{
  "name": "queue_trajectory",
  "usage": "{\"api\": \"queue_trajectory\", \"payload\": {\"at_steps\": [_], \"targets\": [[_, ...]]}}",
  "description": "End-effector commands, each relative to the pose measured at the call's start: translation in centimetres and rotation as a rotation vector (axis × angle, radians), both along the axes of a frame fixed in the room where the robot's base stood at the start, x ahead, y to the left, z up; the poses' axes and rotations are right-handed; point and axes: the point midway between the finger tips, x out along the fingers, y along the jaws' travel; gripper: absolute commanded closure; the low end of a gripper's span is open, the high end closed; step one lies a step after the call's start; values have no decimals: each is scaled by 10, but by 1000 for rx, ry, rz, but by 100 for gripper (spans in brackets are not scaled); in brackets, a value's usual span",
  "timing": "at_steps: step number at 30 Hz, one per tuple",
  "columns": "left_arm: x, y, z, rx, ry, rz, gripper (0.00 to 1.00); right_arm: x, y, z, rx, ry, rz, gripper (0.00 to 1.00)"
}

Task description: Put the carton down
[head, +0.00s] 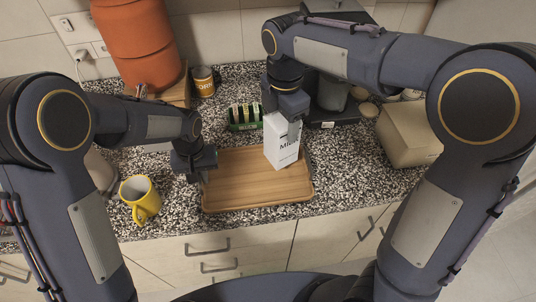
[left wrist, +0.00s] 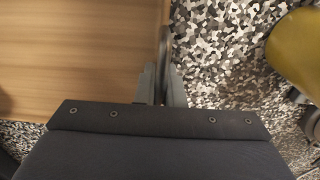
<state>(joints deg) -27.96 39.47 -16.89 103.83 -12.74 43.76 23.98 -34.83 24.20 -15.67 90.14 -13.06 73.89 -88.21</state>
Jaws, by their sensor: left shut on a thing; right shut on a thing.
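The white milk carton (head: 281,148) is over the right part of the wooden tray (head: 240,187), leaning slightly in the head view. My right gripper (head: 290,117) is shut on its upper part. I cannot tell whether the carton's base touches the tray. My left gripper (head: 204,176) is shut on the tray's left rim. In the left wrist view its fingers (left wrist: 160,88) close around the edge of the tray (left wrist: 75,60). The carton is out of the left wrist view.
A yellow mug (head: 140,197) stands left of the tray and shows partly in the left wrist view (left wrist: 297,55). A green rack (head: 244,118), an orange tin (head: 203,82) and a black appliance (head: 330,105) stand behind. A beige box (head: 408,135) is at right.

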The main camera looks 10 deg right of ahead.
Motion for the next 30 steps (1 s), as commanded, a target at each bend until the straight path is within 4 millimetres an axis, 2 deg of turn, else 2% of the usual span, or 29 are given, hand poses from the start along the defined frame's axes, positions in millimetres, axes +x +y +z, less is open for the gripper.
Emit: {"api": "queue_trajectory", "payload": {"at_steps": [3,8,16,29,30], "targets": [[0,0,1,-1,-1,0,100,0,0,-21,-2,1,0,100],[0,0,1,-1,-1,0,100,1,0,-35,1,-2,-2,100],[0,0,1,-1,-1,0,100,0,0,-68,0,1,-4,100],[0,0,0,-1,-1,-1,100,0,0,-75,1,-2,-4,100],[0,0,0,-1,-1,-1,100,0,0,-75,0,0,-4,36]]}}
